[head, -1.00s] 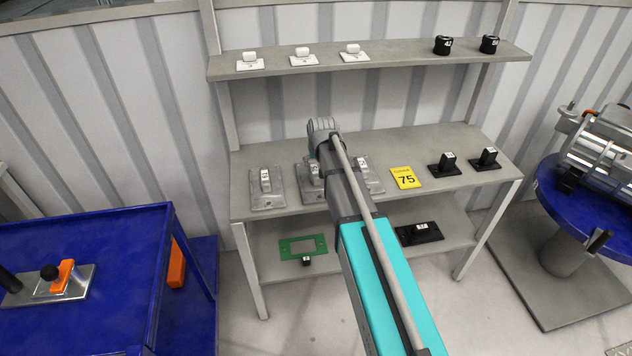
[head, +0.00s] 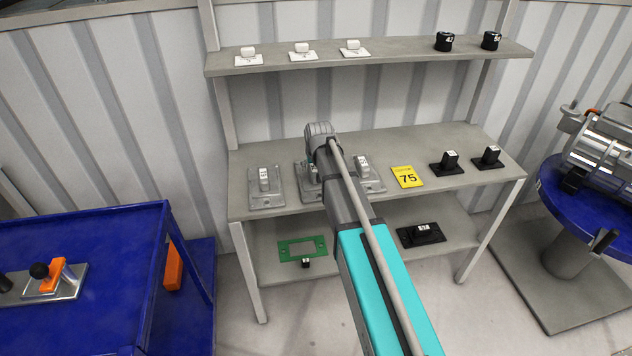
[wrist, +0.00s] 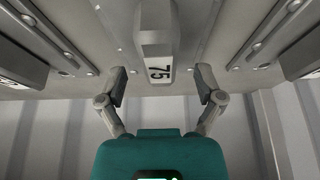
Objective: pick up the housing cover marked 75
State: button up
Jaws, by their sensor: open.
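The housing cover marked 75 (wrist: 157,30) fills the upper middle of the wrist view, its grey block-shaped handle pointing towards my gripper with the number 75 on it. In the head view it appears to be the middle grey cover (head: 304,187), partly hidden behind my arm. My gripper (wrist: 160,86) is open, one finger on each side of the handle's end, with visible gaps and no clear contact. In the head view my gripper's fingers are hidden behind the arm.
Similar grey covers stand close by on the left (head: 265,190) and right (head: 368,178). An upper shelf (head: 400,60) overhangs behind. A blue table (head: 80,265) stands left.

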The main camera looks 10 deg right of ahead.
jog(key=shift+b+x, duration=0.55)
jog(key=shift+x, duration=0.3)
jog(key=shift+f, duration=0.25)
dwell(0.6)
grip_shut()
dwell(0.5)
